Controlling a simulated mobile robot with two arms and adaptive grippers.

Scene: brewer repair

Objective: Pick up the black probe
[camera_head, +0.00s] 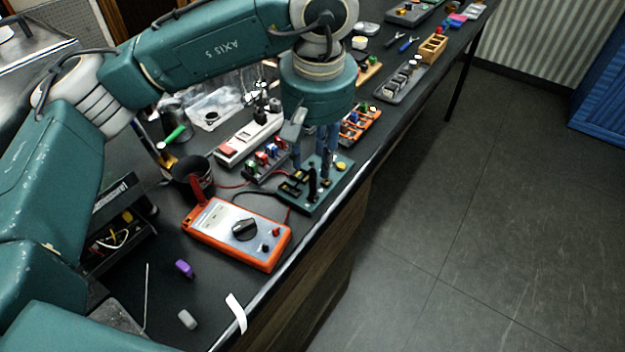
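The black probe (312,183) stands upright at the green board (322,201) on the bench. A black lead runs left from the board's side. My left gripper (312,163) points straight down over the board, with its blue-grey fingers apart. The probe's top shows between and just below the fingertips; I cannot tell whether they touch it. The orange multimeter (222,229) lies in front and to the left of the board. My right gripper is not in view.
A black cup (192,176) stands behind the multimeter. A block with coloured terminals (265,163) and a white-and-red power strip (240,143) lie left of the gripper. An orange tray (361,125) is behind the board. The bench's front edge runs close to the board.

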